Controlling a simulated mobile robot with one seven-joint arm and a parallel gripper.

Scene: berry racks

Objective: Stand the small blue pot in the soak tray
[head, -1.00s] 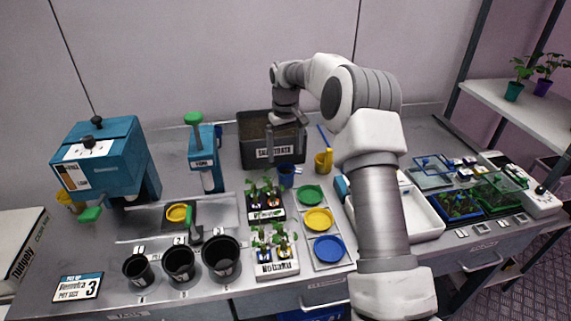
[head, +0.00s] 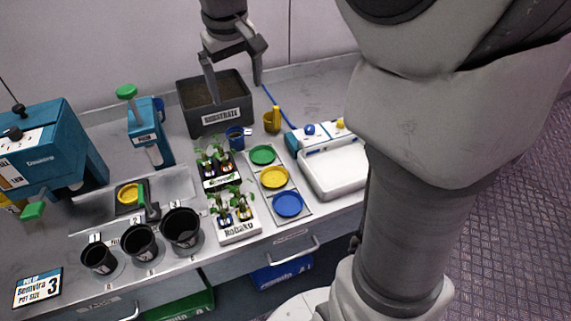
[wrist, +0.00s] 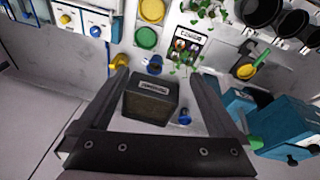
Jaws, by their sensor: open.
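The small blue pot (head: 235,137) stands upright on the bench, just in front of the dark substrate box (head: 189,121). It also shows in the wrist view (wrist: 155,66) beyond the box. My gripper (head: 234,88) is open and empty, pointing down over the box. Its two fingers spread either side of the box in the wrist view (wrist: 160,75). The pot is apart from both fingers. A shallow white tray (head: 338,178), which looks like the soak tray, lies on the right of the bench and looks empty; my arm hides its right end.
Seedling holders (head: 238,233), coloured discs (head: 274,177) and black pots (head: 182,230) fill the front. A teal press (head: 147,133) stands left of the box. A second blue item (wrist: 185,119) lies beside the box.

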